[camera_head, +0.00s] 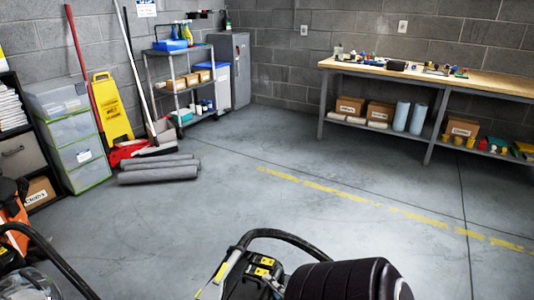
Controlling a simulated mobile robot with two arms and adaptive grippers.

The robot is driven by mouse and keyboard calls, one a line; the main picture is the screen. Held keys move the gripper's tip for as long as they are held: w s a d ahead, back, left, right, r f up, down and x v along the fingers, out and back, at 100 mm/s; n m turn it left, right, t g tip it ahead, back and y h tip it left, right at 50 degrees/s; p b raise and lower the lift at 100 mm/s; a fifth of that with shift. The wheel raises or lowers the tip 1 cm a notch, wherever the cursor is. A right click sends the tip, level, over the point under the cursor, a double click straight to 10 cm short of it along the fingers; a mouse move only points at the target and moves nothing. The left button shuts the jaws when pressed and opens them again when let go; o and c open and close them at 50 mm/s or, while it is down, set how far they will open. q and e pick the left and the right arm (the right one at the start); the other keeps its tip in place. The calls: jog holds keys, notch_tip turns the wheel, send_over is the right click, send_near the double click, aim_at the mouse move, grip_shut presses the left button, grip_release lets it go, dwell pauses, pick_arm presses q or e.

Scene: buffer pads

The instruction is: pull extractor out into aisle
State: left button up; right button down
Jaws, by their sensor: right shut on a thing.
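The extractor shows only in part at the bottom centre. Its black looped handle (275,235) rises over a black panel with yellow parts. My right gripper (270,277) is low in the view, shut on the extractor's handle. My dark, rounded arm link covers much of the area to its right. The extractor's lower body and the exact finger contact are hidden or cut off by the bottom edge. My left gripper is not in view.
Rolled grey mats (158,173) lie on the floor at left, near clear drawers (72,133) and a yellow sign (110,105). Another black handle (50,252) curves at lower left. A workbench (440,78) stands at right. The central floor, crossed by a yellow line (330,190), is clear.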

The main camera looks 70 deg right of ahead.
jog(key=shift+s+f, duration=0.1)
jog(key=c, duration=1.8)
grip_release()
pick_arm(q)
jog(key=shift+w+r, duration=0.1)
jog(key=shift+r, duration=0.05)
pick_arm(e)
jog(key=shift+o, duration=0.2)
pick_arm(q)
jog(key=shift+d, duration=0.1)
